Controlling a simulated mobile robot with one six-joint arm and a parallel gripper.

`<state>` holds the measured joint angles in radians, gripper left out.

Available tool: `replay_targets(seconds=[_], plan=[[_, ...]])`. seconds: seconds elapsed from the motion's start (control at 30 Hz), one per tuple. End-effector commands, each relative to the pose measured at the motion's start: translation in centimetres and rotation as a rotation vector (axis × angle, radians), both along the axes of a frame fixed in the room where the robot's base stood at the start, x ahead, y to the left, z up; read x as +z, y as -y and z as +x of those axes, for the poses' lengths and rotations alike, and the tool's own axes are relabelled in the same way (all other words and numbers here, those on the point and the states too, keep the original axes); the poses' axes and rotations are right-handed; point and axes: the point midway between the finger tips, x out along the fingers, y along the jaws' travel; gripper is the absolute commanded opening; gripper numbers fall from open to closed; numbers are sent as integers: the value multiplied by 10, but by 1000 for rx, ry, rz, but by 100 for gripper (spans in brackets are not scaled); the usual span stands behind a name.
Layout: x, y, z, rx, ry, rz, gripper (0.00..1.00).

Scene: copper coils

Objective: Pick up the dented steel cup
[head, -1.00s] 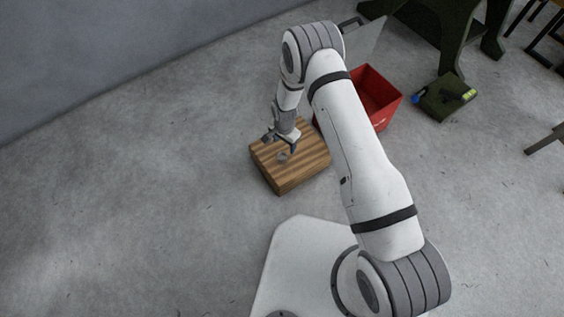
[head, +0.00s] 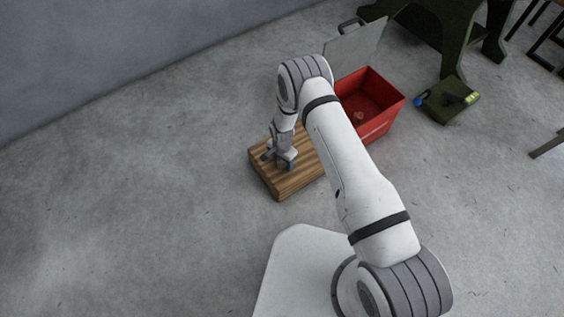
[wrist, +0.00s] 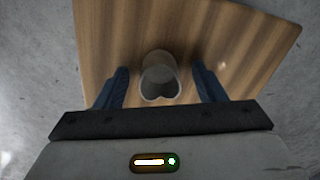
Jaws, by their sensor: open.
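The steel cup (wrist: 158,73) is grey, with a rim bent inward into a heart-like shape. It is on the striped wooden block (wrist: 105,35), which also shows in the head view (head: 285,188). In the wrist view the cup lies between the two dark blue fingers of my gripper (wrist: 160,72), with a visible gap on each side. My gripper is open and low over the block; in the head view (head: 279,160) it hides the cup. I cannot tell how deep the fingers reach around the cup.
A red open box (head: 382,128) with a small copper-coloured thing (head: 359,115) inside stands right of the block; its grey lid (head: 352,45) is raised. A dark green case (head: 447,100) lies farther right. The grey floor left of the block is clear.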

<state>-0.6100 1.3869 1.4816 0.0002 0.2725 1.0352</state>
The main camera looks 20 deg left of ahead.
Motion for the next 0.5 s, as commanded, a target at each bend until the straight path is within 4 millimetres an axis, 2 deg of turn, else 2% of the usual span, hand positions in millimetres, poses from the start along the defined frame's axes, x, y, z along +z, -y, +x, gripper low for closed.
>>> replay_targets(seconds=[0.07, 0.5], plan=[[0, 0, 0, 0, 0, 0, 59], [0, 0, 0, 0, 0, -1, 23]])
